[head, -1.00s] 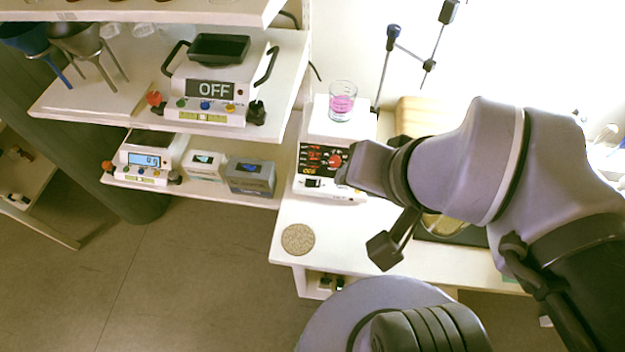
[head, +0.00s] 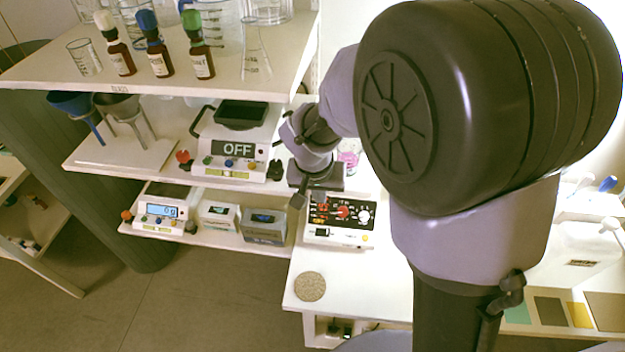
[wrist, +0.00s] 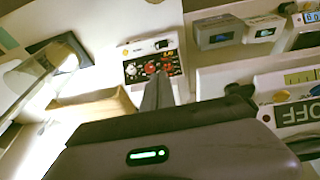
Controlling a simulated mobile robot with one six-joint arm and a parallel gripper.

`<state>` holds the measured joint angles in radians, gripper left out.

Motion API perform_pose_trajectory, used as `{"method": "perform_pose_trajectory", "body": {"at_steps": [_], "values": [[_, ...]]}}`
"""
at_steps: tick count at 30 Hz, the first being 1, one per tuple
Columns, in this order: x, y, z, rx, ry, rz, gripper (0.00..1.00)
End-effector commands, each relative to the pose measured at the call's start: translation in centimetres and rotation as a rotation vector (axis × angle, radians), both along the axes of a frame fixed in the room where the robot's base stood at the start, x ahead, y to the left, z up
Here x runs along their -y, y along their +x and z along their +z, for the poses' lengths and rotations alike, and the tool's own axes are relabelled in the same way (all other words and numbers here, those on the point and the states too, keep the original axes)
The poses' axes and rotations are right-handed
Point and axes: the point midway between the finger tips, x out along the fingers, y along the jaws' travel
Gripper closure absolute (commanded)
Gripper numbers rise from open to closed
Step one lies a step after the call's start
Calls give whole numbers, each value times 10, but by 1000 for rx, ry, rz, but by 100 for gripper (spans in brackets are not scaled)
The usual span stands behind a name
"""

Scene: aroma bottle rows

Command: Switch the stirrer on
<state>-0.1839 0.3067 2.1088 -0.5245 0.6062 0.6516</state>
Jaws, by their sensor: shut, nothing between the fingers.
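The stirrer (head: 367,238) is a white box on the bench with a black front panel, a red knob, and small red and orange figures too small to read. A black rocker switch (head: 322,232) sits low on its front at the left. In the wrist view the stirrer (wrist: 134,50) appears upside down, its switch (wrist: 161,44) near the far edge. My gripper (head: 319,193) is above the panel's upper left. Its shut, empty fingers (wrist: 158,78) point at the panel in the wrist view; contact cannot be told. A beaker with pink liquid (head: 349,160) is partly hidden behind my arm.
A scale reading OFF (head: 212,165) stands on the shelf at left. Below it are a smaller scale (head: 158,215) and two boxes (head: 265,228). Bottles (head: 160,58) stand on the top shelf. A round cork mat (head: 310,286) lies on the bench front, with clear room around it.

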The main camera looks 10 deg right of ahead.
Motion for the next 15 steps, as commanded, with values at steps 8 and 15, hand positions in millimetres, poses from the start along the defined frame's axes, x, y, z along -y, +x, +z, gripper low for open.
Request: {"method": "perform_pose_trajectory", "body": {"at_steps": [8,15], "values": [[1,0,-3,-1,1,-1,100],[6,9,-45,-4,0,-2,100]]}}
